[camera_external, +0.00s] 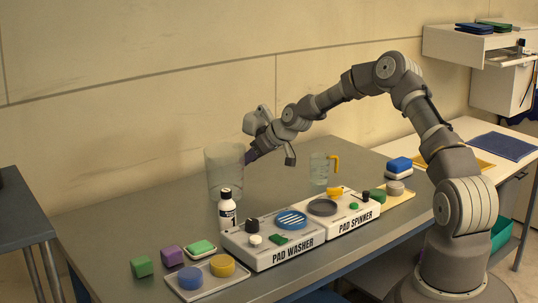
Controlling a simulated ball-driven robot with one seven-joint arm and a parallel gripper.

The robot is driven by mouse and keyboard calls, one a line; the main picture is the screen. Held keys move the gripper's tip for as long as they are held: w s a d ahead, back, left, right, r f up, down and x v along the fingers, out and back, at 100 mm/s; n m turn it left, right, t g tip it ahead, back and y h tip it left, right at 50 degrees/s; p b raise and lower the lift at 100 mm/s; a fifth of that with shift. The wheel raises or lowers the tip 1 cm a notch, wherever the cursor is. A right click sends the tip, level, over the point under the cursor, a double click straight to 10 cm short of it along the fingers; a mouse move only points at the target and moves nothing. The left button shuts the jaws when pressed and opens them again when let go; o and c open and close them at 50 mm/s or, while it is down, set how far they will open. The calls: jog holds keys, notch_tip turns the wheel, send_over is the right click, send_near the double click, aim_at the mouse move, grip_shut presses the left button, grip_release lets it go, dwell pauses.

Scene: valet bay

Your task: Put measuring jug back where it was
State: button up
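A large clear measuring jug (224,168) with a purple handle is left of centre, upright or nearly so. Its lower part is partly hidden by a white bottle. I cannot tell whether its base touches the table. My gripper (253,156) is at the jug's right side, with its fingers at the purple handle. The fingers are too small and dark to show whether they are closed on it. A smaller clear jug (318,171) with a yellow handle stands on the table behind the pad spinner, apart from my gripper.
The white bottle (227,212) stands in front of the large jug. The pad washer (278,259) and pad spinner (350,223) line the front. Colored blocks and a tray (209,286) lie at front left. The grey table (130,226) is clear at left and back.

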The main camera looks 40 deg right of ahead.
jog(key=p+v, duration=0.2)
jog(key=v, duration=0.9)
jog(key=s+a+r+t+h, duration=0.1)
jog(key=s+r, duration=0.1)
jog(key=r, duration=0.9)
jog(key=s+a+r+m+t+h, duration=0.1)
jog(key=s+a+r, duration=0.1)
jog(key=r, duration=1)
jog(key=s+a+r+t+h, duration=0.1)
jog(key=s+r, duration=0.2)
jog(key=r, duration=0.8)
jog(key=s+r+m+t, duration=0.2)
jog(key=s+r+t, duration=0.1)
jog(key=s+r, duration=1.3)
notch_tip(320, 180, up, 4)
jog(key=shift+s+d+r+m+t, duration=0.1)
jog(key=shift+s+d+m+t, duration=0.05)
jog(key=shift+d+m+t, duration=0.2)
